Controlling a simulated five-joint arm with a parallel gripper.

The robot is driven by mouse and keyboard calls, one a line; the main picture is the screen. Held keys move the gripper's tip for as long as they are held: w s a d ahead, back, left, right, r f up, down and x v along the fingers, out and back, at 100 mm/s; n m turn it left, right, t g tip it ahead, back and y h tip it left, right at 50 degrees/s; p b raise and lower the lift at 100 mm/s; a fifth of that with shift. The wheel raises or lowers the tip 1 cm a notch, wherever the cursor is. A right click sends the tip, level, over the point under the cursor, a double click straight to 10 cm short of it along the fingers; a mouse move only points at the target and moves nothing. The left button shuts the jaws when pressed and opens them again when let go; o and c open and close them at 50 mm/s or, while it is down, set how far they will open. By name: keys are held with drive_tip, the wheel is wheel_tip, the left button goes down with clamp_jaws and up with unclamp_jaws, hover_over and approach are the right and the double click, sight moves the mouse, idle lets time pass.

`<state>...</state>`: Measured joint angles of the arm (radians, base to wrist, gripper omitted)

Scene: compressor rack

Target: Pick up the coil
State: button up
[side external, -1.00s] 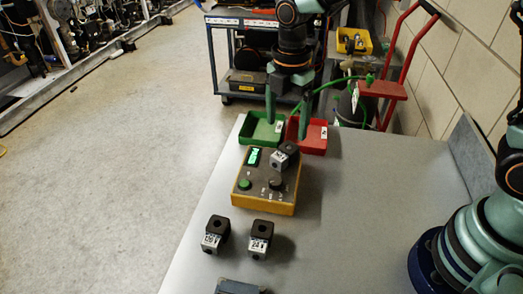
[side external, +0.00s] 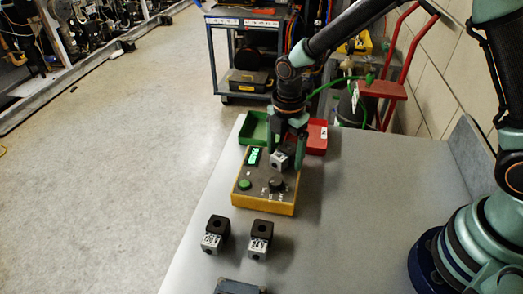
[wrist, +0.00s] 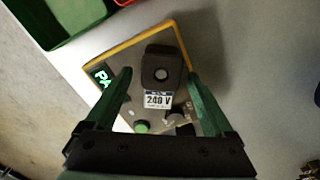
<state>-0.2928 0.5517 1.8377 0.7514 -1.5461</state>
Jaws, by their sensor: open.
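A coil (side external: 279,160) with a black top and a silver body sits on the yellow-edged tester box (side external: 262,205). In the wrist view the coil (wrist: 163,72) shows a white label reading "240 V". My gripper (side external: 287,150) is open, pointing down at the coil, and partly hides it in the side view. In the wrist view one green finger of my gripper (wrist: 158,76) is on each side of the coil, with a wider gap on the left. Whether a finger touches it I cannot tell.
Two more coils, a left one (side external: 214,235) and a right one (side external: 260,240), stand on the grey table in front of the box. A green bin (side external: 255,128) and a red bin (side external: 317,138) are behind the box.

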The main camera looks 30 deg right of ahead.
sight(285, 150)
clamp_jaws()
drive_tip(key=shift+r, duration=0.15)
wheel_tip(285, 150, up, 25)
idle(1.4)
idle(0.3)
